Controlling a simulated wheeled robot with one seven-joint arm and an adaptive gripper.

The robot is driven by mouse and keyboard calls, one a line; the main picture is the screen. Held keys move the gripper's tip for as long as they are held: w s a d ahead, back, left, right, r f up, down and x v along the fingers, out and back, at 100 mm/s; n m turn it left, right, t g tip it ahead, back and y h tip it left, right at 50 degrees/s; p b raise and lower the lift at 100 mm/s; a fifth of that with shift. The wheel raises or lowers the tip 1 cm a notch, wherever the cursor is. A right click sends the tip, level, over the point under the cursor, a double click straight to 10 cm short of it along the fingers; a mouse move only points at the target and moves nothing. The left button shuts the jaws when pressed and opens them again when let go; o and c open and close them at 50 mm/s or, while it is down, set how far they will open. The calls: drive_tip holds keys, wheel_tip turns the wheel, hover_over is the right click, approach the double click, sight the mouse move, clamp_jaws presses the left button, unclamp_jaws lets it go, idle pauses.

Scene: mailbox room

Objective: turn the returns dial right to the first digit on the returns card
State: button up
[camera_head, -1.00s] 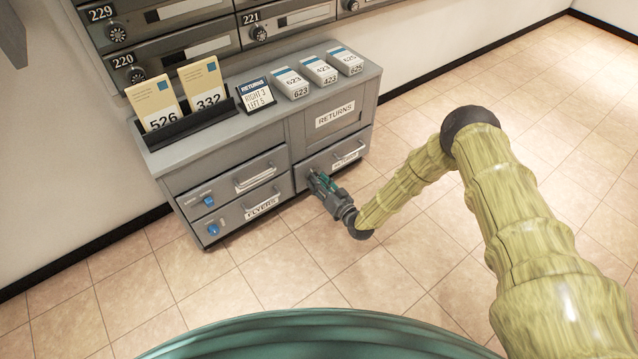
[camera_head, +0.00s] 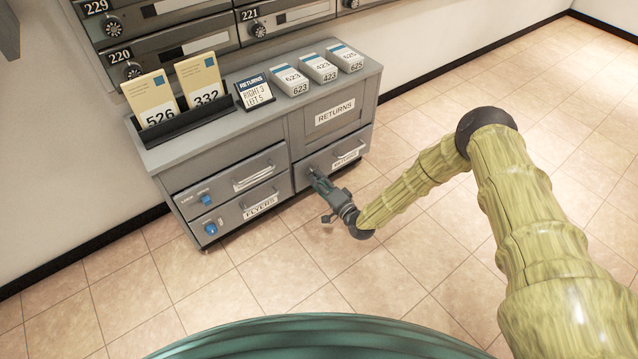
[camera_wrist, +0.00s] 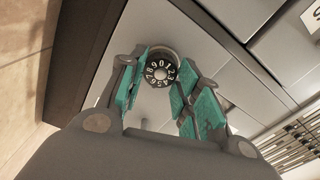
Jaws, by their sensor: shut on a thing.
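The returns dial is a round black knob with white digits (camera_wrist: 160,70) on the front of the lower right drawer, seen in the wrist view. My gripper (camera_wrist: 160,82) has its teal fingers on both sides of the dial, shut on it. In the head view my gripper (camera_head: 314,174) reaches the left part of the returns drawer (camera_head: 352,168) and hides the dial. The returns card (camera_head: 255,93) stands on the cabinet top and reads "RIGHT 3, LEFT 5".
The grey cabinet (camera_head: 200,150) also has a flyers drawer (camera_head: 235,213) and an upper left drawer with blue knobs (camera_head: 208,200). Letters (camera_head: 152,100) stand in a black rack, and several labelled stacks (camera_head: 290,80) lie on top. The tiled floor in front is clear.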

drive_tip(key=shift+m, duration=0.6)
drive_tip(key=o, duration=1)
drive_tip(key=shift+o, duration=0.2)
drive_tip(key=v, duration=1.2)
